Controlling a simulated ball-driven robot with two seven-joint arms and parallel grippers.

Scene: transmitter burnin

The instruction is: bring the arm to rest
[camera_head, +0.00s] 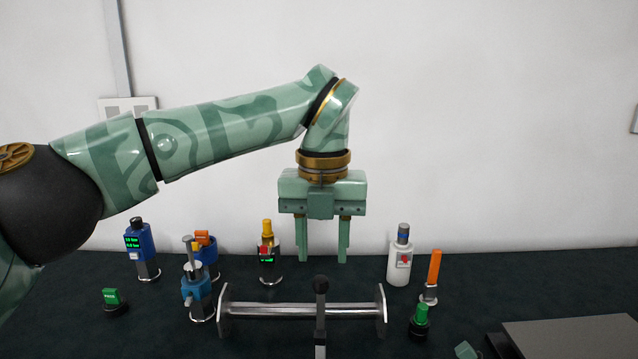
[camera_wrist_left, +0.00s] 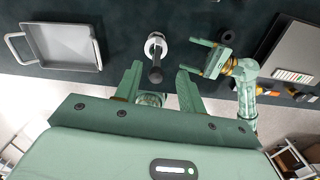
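My left arm (camera_head: 230,130) reaches in from the left in the head view, bent at the wrist. My left gripper (camera_head: 322,256) points straight down, its two fingers apart with nothing between them. It hangs above the back of the dark table. In the left wrist view the left gripper (camera_wrist_left: 159,70) is also open.
A grey box (camera_head: 570,338) lies front right. A metal tray (camera_wrist_left: 97,55) shows in the wrist view.

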